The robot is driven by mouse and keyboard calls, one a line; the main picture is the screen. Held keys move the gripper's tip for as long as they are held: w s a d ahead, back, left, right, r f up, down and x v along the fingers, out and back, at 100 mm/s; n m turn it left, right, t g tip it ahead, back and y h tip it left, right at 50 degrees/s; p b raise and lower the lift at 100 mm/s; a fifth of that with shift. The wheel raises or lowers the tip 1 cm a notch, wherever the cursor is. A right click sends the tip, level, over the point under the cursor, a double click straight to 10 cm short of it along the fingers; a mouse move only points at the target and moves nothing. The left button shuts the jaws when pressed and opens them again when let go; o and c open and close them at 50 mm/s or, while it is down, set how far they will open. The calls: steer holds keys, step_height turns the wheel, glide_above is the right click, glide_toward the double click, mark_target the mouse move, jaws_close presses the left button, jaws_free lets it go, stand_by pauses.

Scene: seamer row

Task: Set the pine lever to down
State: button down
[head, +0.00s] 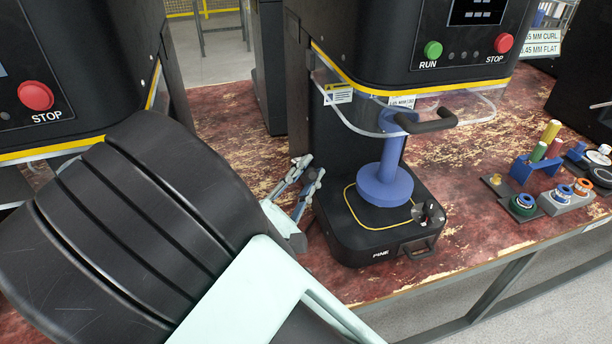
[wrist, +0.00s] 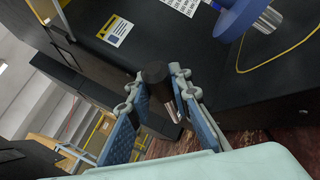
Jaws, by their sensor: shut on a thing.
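The machine marked PINE (head: 381,254) stands on the worn red bench right of my arm in the head view. My gripper (head: 310,172) is at the left side of its black base, pointing up and away from me. In the wrist view my gripper (wrist: 158,88) has its blue-padded fingers on both sides of the pine lever (wrist: 156,74), a black round grip on a short metal shaft. It is shut on the lever close to the fingertips. In the head view the lever is hidden, and its setting cannot be told.
A blue round plate on a post (head: 384,186) stands on the PINE base under a clear guard (head: 356,118) with a black handle (head: 432,121). Another machine with a red STOP button (head: 36,95) stands left. Gauges and colored spools (head: 563,194) sit on the bench at right.

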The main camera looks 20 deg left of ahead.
steer(key=shift+s+d+f+m+t+h+b, duration=0.25)
steer(key=shift+f+m+b, duration=0.35)
steer(key=shift+b, duration=0.4)
steer(key=shift+s+f+m+t+h+b, duration=0.2)
steer(key=shift+f+m+t+h+b, duration=0.15)
steer(key=shift+f+b, duration=0.6)
steer(key=shift+s+d+f+m+t+h+b, duration=0.25)
steer(key=shift+f+m+b, duration=0.35)
steer(key=shift+b, duration=0.5)
steer(key=shift+a, duration=0.1)
steer(key=c, duration=1.7)
jaws_free()
steer(key=shift+c, duration=0.2)
steer(key=s+a, duration=0.3)
steer(key=s, duration=0.9)
steer(key=shift+s+a+f, duration=0.15)
steer(key=shift+s+a, duration=0.1)
steer(key=shift+a, duration=0.15)
steer(key=shift+c, duration=0.3)
